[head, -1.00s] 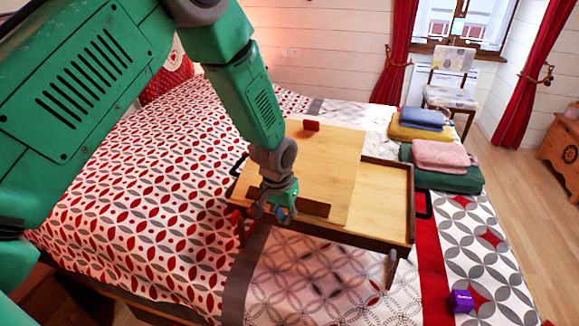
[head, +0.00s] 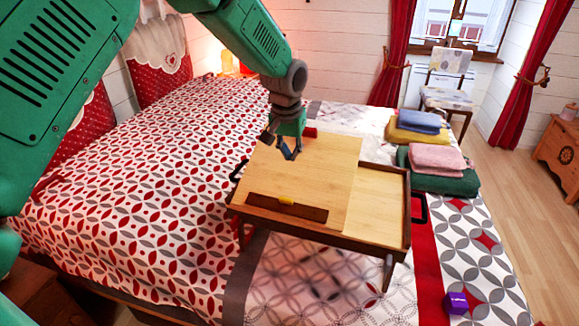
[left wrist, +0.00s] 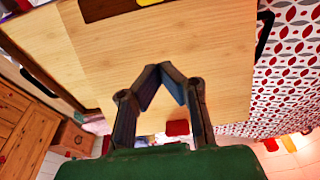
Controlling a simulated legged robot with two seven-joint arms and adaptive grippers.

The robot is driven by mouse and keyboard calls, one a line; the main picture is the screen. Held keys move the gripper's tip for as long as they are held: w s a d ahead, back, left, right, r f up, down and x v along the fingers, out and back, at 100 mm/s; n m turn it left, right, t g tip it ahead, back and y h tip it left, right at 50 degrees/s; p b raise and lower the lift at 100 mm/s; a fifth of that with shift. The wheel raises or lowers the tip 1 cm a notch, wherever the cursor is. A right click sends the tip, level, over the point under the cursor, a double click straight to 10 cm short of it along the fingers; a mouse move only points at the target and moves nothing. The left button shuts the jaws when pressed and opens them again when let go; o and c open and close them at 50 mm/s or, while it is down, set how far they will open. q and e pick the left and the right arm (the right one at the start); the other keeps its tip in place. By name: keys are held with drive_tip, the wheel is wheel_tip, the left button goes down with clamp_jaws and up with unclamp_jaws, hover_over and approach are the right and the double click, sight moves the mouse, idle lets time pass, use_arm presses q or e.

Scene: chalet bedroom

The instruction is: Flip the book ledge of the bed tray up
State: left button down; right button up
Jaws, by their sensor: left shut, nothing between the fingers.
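The bed tray (head: 355,225) stands on the bed, with a light wood panel on top. Its book ledge (head: 313,213) is a dark brown strip along the panel's near edge, with a yellow tab (head: 287,201) at its middle. I cannot tell surely whether the ledge lies flat or is raised. In the left wrist view the ledge (left wrist: 105,9) shows at the top edge, partly cut off. My left gripper (head: 290,153) is shut and empty over the panel's far part, apart from the ledge. Its fingertips meet in the wrist view (left wrist: 160,70). My right gripper is out of view.
A small red block (head: 310,132) is at the panel's far edge, beside my left gripper. Folded towels (head: 438,158) lie on the bed right of the tray. A purple cube (head: 456,302) lies at front right. The patterned bedding left of the tray is clear.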

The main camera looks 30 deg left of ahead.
sight(293, 187)
use_arm(q)
drive_tip(key=f, duration=0.3)
drive_tip(key=w+f, duration=0.1)
drive_tip(key=f, duration=0.5)
drive_tip(key=shift+w+a, duration=0.15)
drive_tip(key=shift+w, duration=0.15)
drive_tip(key=shift+s+d+f+p, duration=0.15)
drive_tip(key=shift+s+p, duration=0.1)
drive_tip(key=shift+s, duration=0.35)
drive_tip(key=shift+s+d+f+p, duration=0.1)
drive_tip(key=shift+s+f+p, duration=0.1)
drive_tip(key=shift+s, duration=0.4)
drive_tip(key=shift+s+f, duration=0.1)
drive_tip(key=shift+s, duration=0.5)
drive_tip(key=shift+d+f, duration=0.1)
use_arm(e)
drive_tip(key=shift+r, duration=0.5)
